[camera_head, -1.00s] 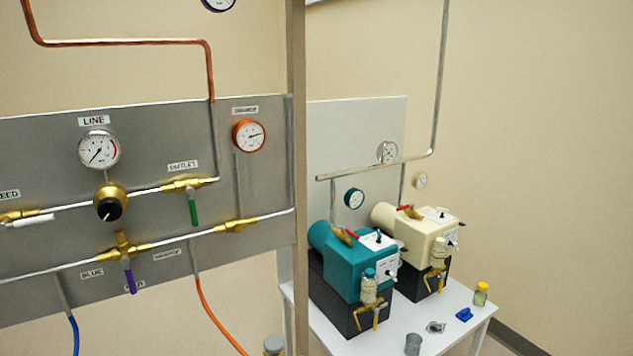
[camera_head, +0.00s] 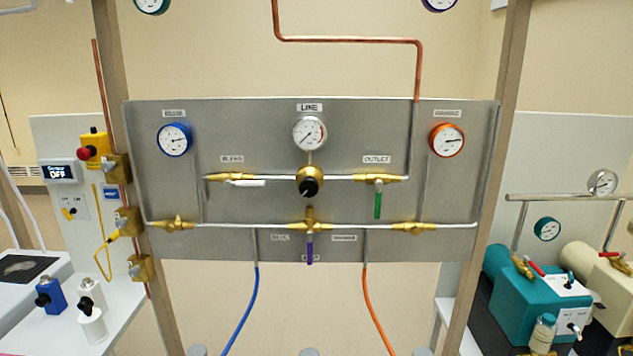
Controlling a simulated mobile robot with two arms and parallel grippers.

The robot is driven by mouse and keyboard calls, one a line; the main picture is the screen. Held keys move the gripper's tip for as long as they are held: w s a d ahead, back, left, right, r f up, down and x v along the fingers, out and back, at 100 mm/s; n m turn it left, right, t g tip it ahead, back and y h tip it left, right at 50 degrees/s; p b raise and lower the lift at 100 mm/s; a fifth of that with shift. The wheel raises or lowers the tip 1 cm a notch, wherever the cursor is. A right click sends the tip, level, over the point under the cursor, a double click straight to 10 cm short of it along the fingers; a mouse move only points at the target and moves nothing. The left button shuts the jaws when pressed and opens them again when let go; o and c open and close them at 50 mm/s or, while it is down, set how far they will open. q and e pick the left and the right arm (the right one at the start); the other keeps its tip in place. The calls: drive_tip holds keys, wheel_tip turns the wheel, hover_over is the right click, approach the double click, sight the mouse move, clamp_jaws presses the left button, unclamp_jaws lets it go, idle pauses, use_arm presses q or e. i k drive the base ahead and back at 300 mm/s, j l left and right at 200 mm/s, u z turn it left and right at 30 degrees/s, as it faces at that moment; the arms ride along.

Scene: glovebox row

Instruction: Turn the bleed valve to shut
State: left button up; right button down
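The bleed valve (camera_head: 232,178) is a brass fitting on the grey panel (camera_head: 170,110), left of the centre regulator, under a label reading "BLEED". Its white lever (camera_head: 245,183) lies horizontal, in line with the pipe, pointing right. The outlet valve (camera_head: 378,179) on the right has a green lever (camera_head: 378,205) hanging straight down. A purple lever (camera_head: 309,248) hangs down on the lower pipe. The black regulator knob (camera_head: 310,187) sits below the white LINE gauge (camera_head: 309,133). Neither of my grippers is in view.
A blue gauge (camera_head: 175,139) and an orange gauge (camera_head: 446,140) flank the panel. Wooden posts stand at both sides. A blue hose (camera_head: 241,310) and an orange hose (camera_head: 377,310) hang below. Teal and cream pumps stand at right; a bench with bottles stands at left.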

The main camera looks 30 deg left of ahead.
sight(227, 183)
drive_tip(key=u, duration=0.4)
drive_tip(key=i+l+u, duration=0.1)
drive_tip(key=u, duration=0.3)
drive_tip(key=i+u, duration=0.1)
drive_tip(key=u, duration=0.25)
drive_tip(key=l+u, duration=0.1)
drive_tip(key=u, duration=0.3)
